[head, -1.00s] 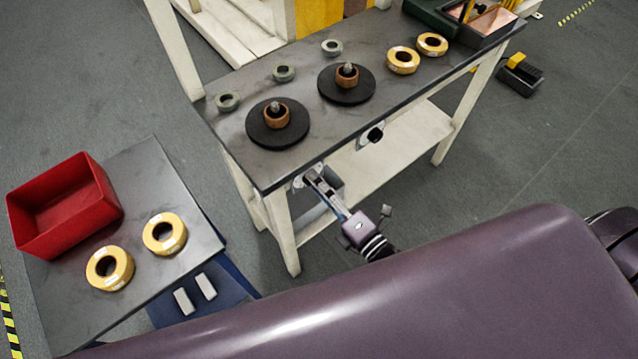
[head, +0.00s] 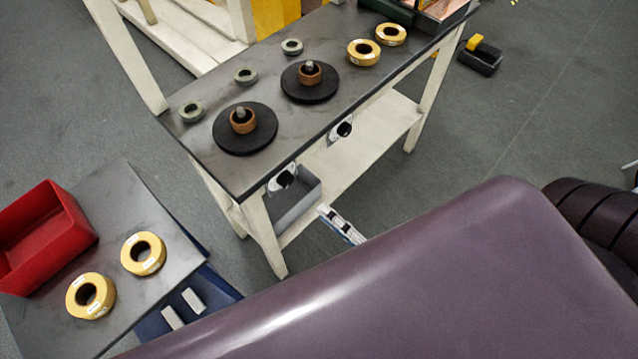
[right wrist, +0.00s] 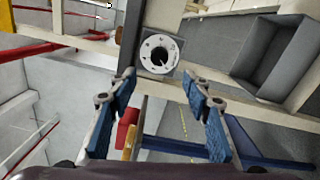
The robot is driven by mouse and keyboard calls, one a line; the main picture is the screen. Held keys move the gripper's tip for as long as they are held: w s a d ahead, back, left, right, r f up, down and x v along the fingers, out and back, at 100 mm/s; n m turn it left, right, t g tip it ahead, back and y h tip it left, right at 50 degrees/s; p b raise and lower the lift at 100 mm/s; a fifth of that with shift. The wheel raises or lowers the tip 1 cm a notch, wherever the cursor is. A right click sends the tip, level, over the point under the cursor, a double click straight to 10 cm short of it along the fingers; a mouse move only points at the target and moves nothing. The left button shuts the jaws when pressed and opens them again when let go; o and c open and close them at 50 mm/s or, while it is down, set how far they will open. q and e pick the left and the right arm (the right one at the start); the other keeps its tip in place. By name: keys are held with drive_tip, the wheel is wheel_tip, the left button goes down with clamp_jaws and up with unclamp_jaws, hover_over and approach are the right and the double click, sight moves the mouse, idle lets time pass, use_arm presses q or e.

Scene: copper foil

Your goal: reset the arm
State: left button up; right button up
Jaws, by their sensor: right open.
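My right gripper (head: 341,225) shows at the edge of my purple body in the head view, largely hidden behind it. It is low in front of the dark-topped workbench (head: 205,150). In the right wrist view its two blue-padded fingers (right wrist: 160,92) are spread apart with nothing between them. A round white-faced dial (right wrist: 158,53) with a dark centre is beyond the fingertips, apart from them. In the head view a knob (head: 283,179) is on the bench's front near the left leg. My left gripper is not in view.
A second knob (head: 341,130) is farther right on the bench front. A grey bin (head: 297,205) stands on the lower shelf. Black discs (head: 245,142), yellow rolls (head: 364,52) and grey rings are on top. A red bin (head: 45,240) is at left.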

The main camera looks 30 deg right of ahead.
drive_tip(key=shift+s, duration=0.15)
idle(0.4)
drive_tip(key=s+d+f+m+g+h, duration=0.15)
drive_tip(key=s+f+m+g, duration=0.35)
drive_tip(key=f, duration=0.9)
drive_tip(key=s+d+f+m+g+h, duration=0.1)
drive_tip(key=f+m+g+h, duration=0.15)
drive_tip(key=f+m, duration=0.8)
drive_tip(key=s+d+f+m+g+h, duration=0.2)
drive_tip(key=s+f+m+g, duration=0.4)
drive_tip(key=s+f, duration=1.2)
drive_tip(key=shift+s+d+g, duration=0.75)
drive_tip(key=shift+s+g, duration=0.1)
drive_tip(key=shift+g, duration=0.4)
